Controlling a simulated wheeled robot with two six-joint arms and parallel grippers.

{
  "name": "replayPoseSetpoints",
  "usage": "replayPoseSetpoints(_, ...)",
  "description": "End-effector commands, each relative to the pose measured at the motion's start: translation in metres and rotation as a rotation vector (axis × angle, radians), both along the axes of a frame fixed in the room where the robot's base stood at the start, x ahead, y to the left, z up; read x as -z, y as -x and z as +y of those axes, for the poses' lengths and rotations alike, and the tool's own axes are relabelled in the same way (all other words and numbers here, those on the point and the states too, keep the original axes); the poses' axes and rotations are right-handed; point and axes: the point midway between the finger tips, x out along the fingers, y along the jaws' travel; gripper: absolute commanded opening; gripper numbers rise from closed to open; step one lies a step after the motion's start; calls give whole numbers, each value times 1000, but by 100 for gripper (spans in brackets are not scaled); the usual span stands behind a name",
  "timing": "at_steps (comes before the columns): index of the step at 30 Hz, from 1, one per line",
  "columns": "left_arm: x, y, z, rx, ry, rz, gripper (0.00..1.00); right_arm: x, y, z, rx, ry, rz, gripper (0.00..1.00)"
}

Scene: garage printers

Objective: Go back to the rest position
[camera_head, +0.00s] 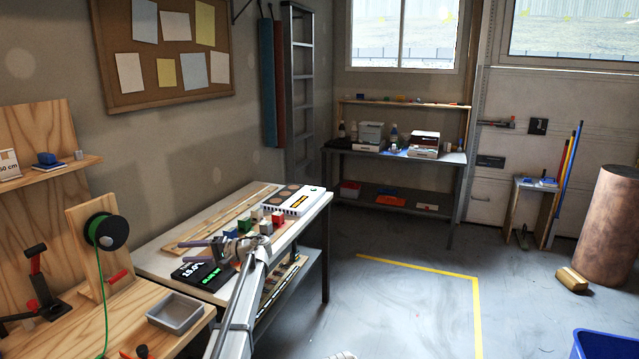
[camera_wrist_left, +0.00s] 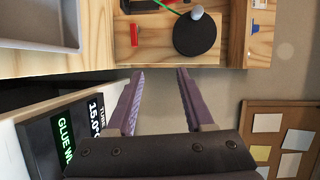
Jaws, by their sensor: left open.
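My left gripper (camera_head: 204,247) reaches over the white table (camera_head: 160,262), near a black display (camera_head: 200,274) with lit digits. Its jaws point left, toward the wooden bench. In the left wrist view my left gripper (camera_wrist_left: 160,75) is open, and nothing is between its two fingers. The black display (camera_wrist_left: 75,130) lies to the left of the fingers there. My right gripper is not seen.
A wooden bench (camera_head: 170,335) at the left holds a grey tray (camera_head: 175,312) and a black spool (camera_head: 106,231). Several small coloured blocks (camera_head: 265,226) and a white box (camera_head: 293,200) are on the white table. The floor (camera_head: 400,305) at centre right is clear; a blue bin (camera_head: 605,345) stands right.

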Motion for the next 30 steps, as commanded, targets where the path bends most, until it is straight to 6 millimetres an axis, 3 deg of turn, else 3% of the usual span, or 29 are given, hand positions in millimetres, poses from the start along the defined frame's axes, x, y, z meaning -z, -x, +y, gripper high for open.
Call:
replayPoseSetpoints(11, 29, 58, -47, 42, 213, 16, 52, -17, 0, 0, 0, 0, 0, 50)
replayPoseSetpoints(17, 55, 112, -94, 84, 410, 43, 52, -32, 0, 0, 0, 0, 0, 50)
replayPoseSetpoints(20, 70, 152, -127, 112, 545, 68, 52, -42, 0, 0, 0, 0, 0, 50)
replayPoseSetpoints(25, 95, 246, -202, 174, 841, 142, 52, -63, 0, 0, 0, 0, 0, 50)
replayPoseSetpoints(30, 108, 332, -268, 224, 1105, 228, 52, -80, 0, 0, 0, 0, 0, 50)
